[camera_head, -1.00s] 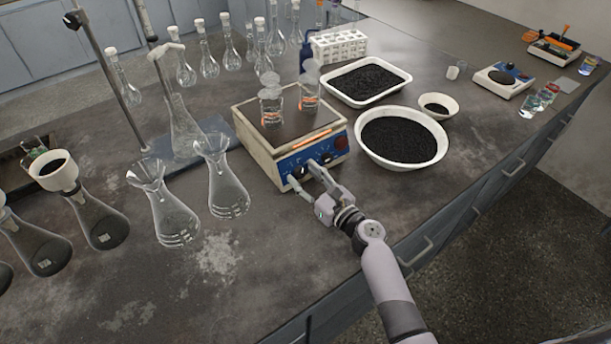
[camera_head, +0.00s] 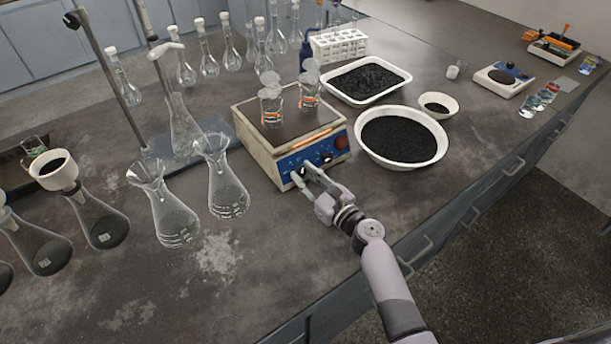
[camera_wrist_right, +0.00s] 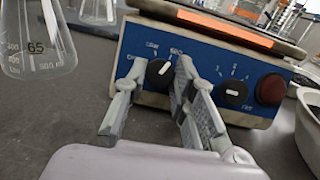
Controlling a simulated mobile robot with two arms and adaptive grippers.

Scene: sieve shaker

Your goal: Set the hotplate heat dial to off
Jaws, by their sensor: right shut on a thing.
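The hotplate (camera_head: 262,143) is a cream box with a blue front panel and a dark top. In the right wrist view its panel (camera_wrist_right: 205,60) shows a left black dial (camera_wrist_right: 158,75), with small words around it that look like Low and High, and a right dial (camera_wrist_right: 237,91) with numbers. The left dial's white mark points up and to the right. My right gripper (camera_head: 303,173) is at the panel's left end. In the right wrist view its fingers (camera_wrist_right: 158,84) are shut on the left dial, one on each side. My left gripper is not in view.
Two stoppered glass vessels (camera_head: 271,106) stand on the hotplate. A red round part (camera_wrist_right: 271,89) sits at the panel's right. A white bowl of black grains (camera_head: 403,160) stands to the right. Glass flasks (camera_head: 228,190) stand to the left. The counter in front is clear.

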